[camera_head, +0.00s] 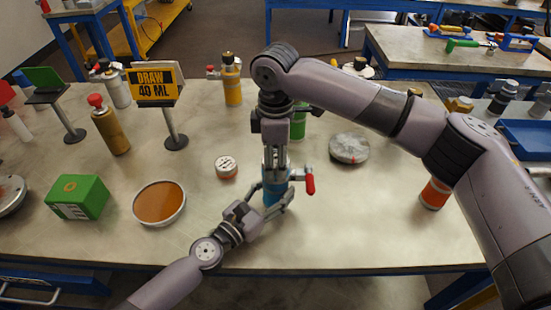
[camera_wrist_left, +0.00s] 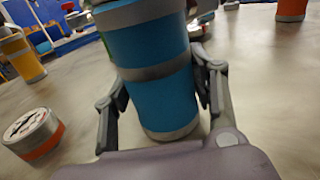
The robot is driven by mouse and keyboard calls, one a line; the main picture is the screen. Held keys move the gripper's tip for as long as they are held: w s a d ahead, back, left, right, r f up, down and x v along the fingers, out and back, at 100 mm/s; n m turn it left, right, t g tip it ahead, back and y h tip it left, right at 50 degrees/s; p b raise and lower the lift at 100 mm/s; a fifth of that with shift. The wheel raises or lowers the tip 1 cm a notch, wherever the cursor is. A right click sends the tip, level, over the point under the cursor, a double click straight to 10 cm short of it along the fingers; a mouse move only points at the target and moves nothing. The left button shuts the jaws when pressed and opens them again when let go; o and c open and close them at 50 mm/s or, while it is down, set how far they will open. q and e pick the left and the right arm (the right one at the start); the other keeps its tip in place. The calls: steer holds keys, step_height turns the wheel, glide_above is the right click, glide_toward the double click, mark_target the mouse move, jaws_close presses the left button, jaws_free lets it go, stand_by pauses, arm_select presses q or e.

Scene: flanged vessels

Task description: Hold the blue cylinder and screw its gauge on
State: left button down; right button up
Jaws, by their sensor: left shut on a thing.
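The blue cylinder (camera_head: 273,192) stands upright on the workbench, with grey bands around it. It also shows large in the left wrist view (camera_wrist_left: 160,92). My left gripper (camera_head: 274,198) is shut on the cylinder low down, with a finger on either side. My right gripper (camera_head: 275,150) points straight down at the cylinder's top, above my left gripper. Whether its fingers hold anything is too small to tell. I cannot make out a gauge on the cylinder, as its top is hidden by the right gripper.
A small round tin-like piece (camera_head: 227,166) with a marked white face lies left of the cylinder. A red handle (camera_head: 310,183) sticks out close on its right. A green cylinder (camera_head: 299,124) stands behind. An amber dish (camera_head: 159,203) and green box (camera_head: 79,196) are further left.

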steer(key=c, duration=0.7)
steer(key=o, duration=1.3)
steer(key=shift+r, duration=0.15)
step_height(320, 180, up, 12)
arm_select(q)
steer(key=c, duration=0.6)
jaws_free()
steer(key=shift+s, duration=0.1)
